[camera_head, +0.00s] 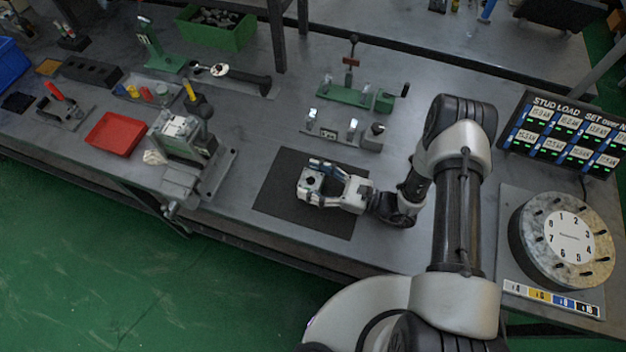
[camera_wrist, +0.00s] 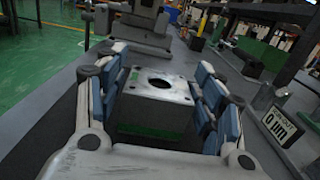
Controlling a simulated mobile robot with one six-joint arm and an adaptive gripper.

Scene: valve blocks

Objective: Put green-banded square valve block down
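The square valve block (camera_wrist: 160,85) is pale metal on top with a dark round bore, and its near side shows a green band. My gripper (camera_head: 317,181) reaches in from the right, with one finger on each side of the block. The block looks upright. Its underside is hidden, so I cannot tell whether it touches the mat.
A grey vise-like fixture (camera_head: 190,145) stands left of the mat. A fixture with metal posts (camera_head: 345,130) and a green fixture (camera_head: 350,95) stand behind it. A numbered round dial (camera_head: 568,238) is at the right. The mat around the block is bare.

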